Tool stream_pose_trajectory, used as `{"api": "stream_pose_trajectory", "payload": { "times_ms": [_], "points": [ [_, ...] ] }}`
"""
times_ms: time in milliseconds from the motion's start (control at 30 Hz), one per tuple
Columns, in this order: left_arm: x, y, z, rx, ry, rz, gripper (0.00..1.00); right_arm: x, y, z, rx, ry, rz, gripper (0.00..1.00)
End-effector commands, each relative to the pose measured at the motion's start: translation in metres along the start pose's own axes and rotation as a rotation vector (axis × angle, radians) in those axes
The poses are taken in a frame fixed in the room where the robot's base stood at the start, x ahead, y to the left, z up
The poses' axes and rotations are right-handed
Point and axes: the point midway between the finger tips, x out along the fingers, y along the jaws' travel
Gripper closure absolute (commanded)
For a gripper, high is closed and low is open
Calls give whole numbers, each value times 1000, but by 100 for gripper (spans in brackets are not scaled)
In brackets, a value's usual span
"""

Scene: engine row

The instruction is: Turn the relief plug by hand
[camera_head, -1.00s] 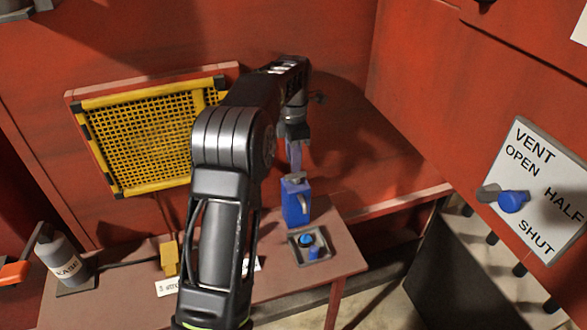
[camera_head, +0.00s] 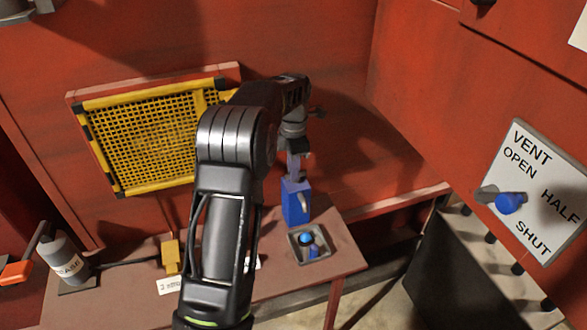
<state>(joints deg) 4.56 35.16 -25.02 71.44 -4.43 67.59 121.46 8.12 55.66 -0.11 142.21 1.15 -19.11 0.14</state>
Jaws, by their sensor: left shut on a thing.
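The gripper is shut, on what looks like the relief plug. The plug itself is mostly hidden by the fingers and the wrist, so its turn cannot be read. Whether the fingertips touch the jug's top cannot be told. My right gripper is not in view.
On the bench (camera_head: 343,262) are a small tray (camera_head: 321,257) with blue knobs, a yellow block (camera_head: 169,255) and a grey bottle (camera_head: 66,257). A yellow grille (camera_head: 145,140) hangs on the red wall. A vent plate (camera_head: 549,185) with a blue-knobbed lever (camera_head: 509,203) is at right.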

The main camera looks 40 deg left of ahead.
Motion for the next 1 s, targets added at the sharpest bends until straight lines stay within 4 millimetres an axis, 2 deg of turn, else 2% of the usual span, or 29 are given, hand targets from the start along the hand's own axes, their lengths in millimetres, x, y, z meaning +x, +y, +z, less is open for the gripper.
{"api": "stream_pose_trajectory", "payload": {
  "times_ms": [633, 1000],
  "points": [
    [0, 0, 0, 17, 0, 1, 100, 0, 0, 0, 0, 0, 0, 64],
    [0, 2, 0, 174, 0, 2, 100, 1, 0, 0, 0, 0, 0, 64]
  ]
}}
